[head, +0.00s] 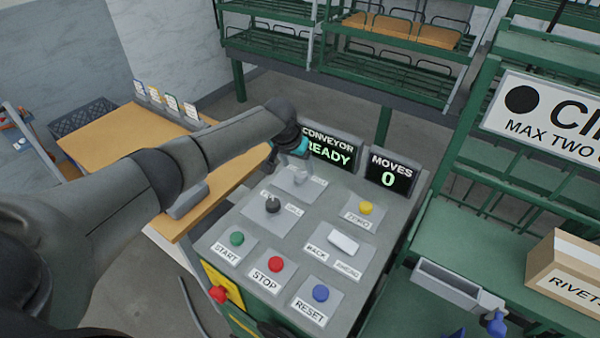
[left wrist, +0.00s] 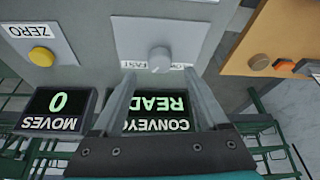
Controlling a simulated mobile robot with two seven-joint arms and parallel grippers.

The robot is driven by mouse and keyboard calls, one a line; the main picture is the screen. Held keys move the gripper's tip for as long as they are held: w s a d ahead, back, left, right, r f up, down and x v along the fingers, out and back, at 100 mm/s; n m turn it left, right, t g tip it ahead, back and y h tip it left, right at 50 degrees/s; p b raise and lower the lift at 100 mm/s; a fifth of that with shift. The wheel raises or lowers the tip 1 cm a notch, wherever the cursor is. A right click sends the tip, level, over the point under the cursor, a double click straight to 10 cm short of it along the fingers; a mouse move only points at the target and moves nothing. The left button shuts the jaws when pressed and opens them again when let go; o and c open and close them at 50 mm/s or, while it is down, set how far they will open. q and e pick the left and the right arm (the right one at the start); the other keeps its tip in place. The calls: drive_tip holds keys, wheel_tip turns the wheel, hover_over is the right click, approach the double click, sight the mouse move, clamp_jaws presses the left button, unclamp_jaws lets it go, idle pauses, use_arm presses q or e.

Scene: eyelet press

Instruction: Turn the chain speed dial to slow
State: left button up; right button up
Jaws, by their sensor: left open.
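The chain speed dial (left wrist: 159,58) is a pale grey knob on a light plate, with a FAST label at its left and a partly covered label at its right in the left wrist view. In the head view the dial (head: 301,178) sits at the back of the grey console, close under my gripper. Which way it points is not clear. My left gripper (head: 290,158) is open and empty above the dial. In the left wrist view its fingertips (left wrist: 158,76) are spread toward either side of the dial, with no clear contact. My right gripper is not in view.
The console (head: 240,217) also carries a black knob (head: 273,204), a yellow ZERO button (head: 365,208), a white rocker (head: 343,243), and green, red and blue buttons. Screens reading CONVEYOR READY (head: 330,150) and MOVES 0 (head: 389,177) stand close behind. A wooden table (head: 110,140) adjoins at left.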

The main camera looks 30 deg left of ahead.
sight(301, 173)
use_arm(q)
drive_tip(key=shift+b+x, duration=0.75)
drive_tip(key=shift+x, duration=1.6)
drive_tip(key=shift+r, duration=0.1)
drive_tip(key=shift+c, duration=0.4)
clamp_jaws()
